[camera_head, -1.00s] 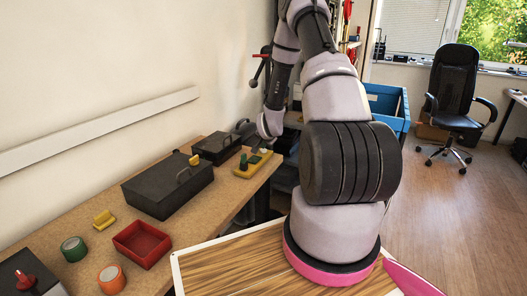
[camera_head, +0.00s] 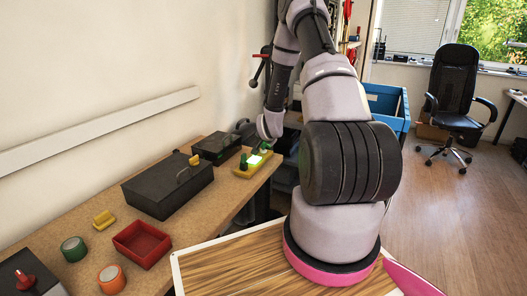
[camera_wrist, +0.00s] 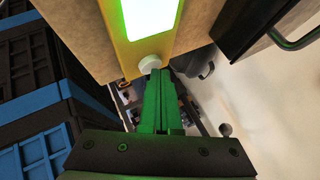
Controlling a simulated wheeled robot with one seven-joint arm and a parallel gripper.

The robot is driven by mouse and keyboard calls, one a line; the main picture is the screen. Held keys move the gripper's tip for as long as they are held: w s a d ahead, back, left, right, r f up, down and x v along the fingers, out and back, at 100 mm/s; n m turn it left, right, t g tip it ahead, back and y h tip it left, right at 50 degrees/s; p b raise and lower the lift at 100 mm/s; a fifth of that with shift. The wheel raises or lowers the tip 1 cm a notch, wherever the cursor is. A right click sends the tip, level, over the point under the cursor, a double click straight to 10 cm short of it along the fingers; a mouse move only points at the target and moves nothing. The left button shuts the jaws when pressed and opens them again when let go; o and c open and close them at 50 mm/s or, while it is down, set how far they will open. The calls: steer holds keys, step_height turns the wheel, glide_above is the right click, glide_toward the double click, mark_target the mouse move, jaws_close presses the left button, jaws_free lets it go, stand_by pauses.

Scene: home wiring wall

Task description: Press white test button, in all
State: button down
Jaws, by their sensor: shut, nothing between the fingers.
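The white test button (camera_wrist: 149,63) is a round cap at the end of a yellow box (camera_wrist: 152,45) in the wrist view. The button is not discernible there.
The wooden bench (camera_head: 100,245) runs along the wall. Black cases (camera_head: 165,190), a red tray (camera_head: 140,250) and tape rolls (camera_head: 111,279) stand on it. A dark handle (camera_wrist: 270,30) is at upper right in the wrist view. Blue-black crates (camera_wrist: 40,100) are at left.

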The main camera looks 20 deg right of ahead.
mark_target(263, 152)
steer(key=shift+r, duration=0.8)
steer(key=shift+r, duration=0.1)
steer(key=shift+r, duration=2.4)
